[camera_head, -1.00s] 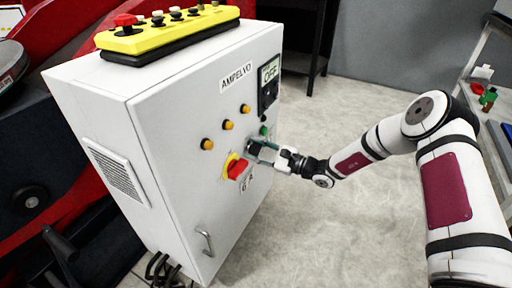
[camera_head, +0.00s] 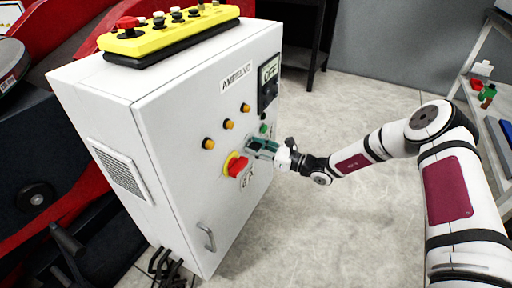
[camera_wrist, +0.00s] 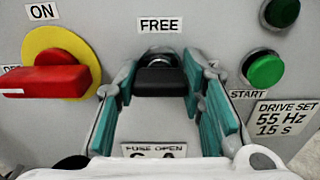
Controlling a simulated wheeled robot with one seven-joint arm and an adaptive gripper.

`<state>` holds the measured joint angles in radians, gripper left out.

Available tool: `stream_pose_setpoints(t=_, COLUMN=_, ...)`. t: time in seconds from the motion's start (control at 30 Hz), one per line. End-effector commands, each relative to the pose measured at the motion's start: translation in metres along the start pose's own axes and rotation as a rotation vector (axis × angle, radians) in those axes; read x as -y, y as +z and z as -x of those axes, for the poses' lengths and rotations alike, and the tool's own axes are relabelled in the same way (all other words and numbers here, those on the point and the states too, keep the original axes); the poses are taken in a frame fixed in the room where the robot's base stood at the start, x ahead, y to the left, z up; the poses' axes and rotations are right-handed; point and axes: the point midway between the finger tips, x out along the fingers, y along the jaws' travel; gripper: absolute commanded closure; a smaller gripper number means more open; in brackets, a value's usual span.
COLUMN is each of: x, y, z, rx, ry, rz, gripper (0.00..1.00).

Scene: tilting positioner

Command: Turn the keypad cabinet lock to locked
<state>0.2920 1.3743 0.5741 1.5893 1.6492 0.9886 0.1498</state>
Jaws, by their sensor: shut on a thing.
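The white cabinet (camera_head: 222,110) stands in front of me, its door facing right. In the wrist view a black knob (camera_wrist: 158,80) sits on the door below a label reading FREE. My gripper (camera_head: 257,147) reaches the door from the right. Its teal fingers (camera_wrist: 160,92) lie on both sides of the knob and are shut on it. In the head view the fingers hide the knob. Which marking the knob points to is not clear, and no label reading locked shows.
Left of the knob is a red rotary switch (camera_wrist: 55,75) on a yellow plate. To the right are a green button (camera_wrist: 264,70) and a DRIVE SET label (camera_wrist: 287,118). Amber lamps (camera_head: 228,124) and a door handle (camera_head: 206,237) are also on the door. A yellow control box (camera_head: 170,30) lies on top.

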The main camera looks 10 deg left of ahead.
Motion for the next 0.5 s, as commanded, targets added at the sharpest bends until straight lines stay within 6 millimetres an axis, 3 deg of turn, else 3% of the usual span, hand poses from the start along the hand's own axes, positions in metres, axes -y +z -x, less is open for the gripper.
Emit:
stream_pose_setpoints(t=0.37, x=-0.0003, y=-0.0018, z=0.0006, rx=-0.003, ry=0.000, rz=-0.006, gripper=0.92)
stream_pose_setpoints(t=0.4, x=-0.0003, y=-0.0017, z=0.0006, rx=-0.003, ry=0.000, rz=-0.006, gripper=0.55)
stream_pose_setpoints(t=0.47, x=-0.0003, y=-0.0016, z=0.0005, rx=-0.003, ry=0.000, rz=-0.006, gripper=0.43)
stream_pose_setpoints(t=0.5, x=-0.0003, y=-0.0014, z=0.0004, rx=-0.002, ry=0.000, rz=-0.006, gripper=0.43)
